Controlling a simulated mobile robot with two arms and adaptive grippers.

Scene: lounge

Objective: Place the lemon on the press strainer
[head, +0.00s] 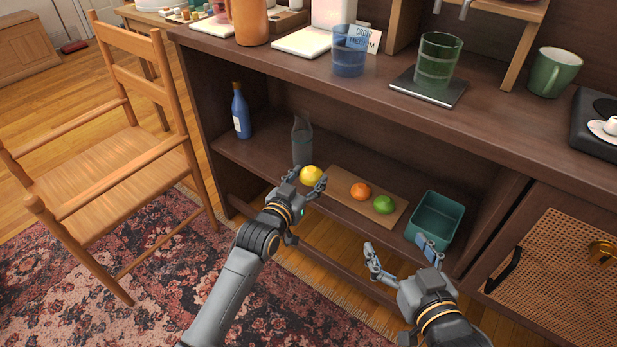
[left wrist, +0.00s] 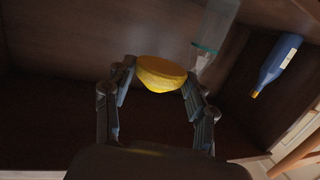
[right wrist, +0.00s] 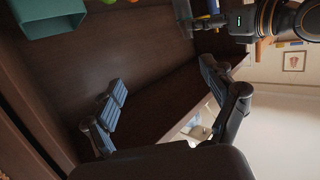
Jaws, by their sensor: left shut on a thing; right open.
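The yellow lemon (head: 311,175) is on the level of the open lower shelf of the sideboard, at the end of my left gripper (head: 309,180). In the left wrist view the lemon (left wrist: 160,74), with a flat cut-looking face, sits between the two fingers of my left gripper (left wrist: 158,88), which is shut on it. I cannot tell if it touches the shelf. My right gripper (head: 397,247) is open and empty in front of the shelf; its spread fingers (right wrist: 162,80) show in the right wrist view. I cannot make out a press strainer in these views.
On the lower shelf are a board (head: 340,188) with an orange (head: 361,191) and a lime (head: 383,204), a teal bin (head: 436,222), a clear bottle (head: 302,140) and a blue bottle (head: 240,112). The countertop overhangs them. A wooden chair (head: 110,165) stands at left.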

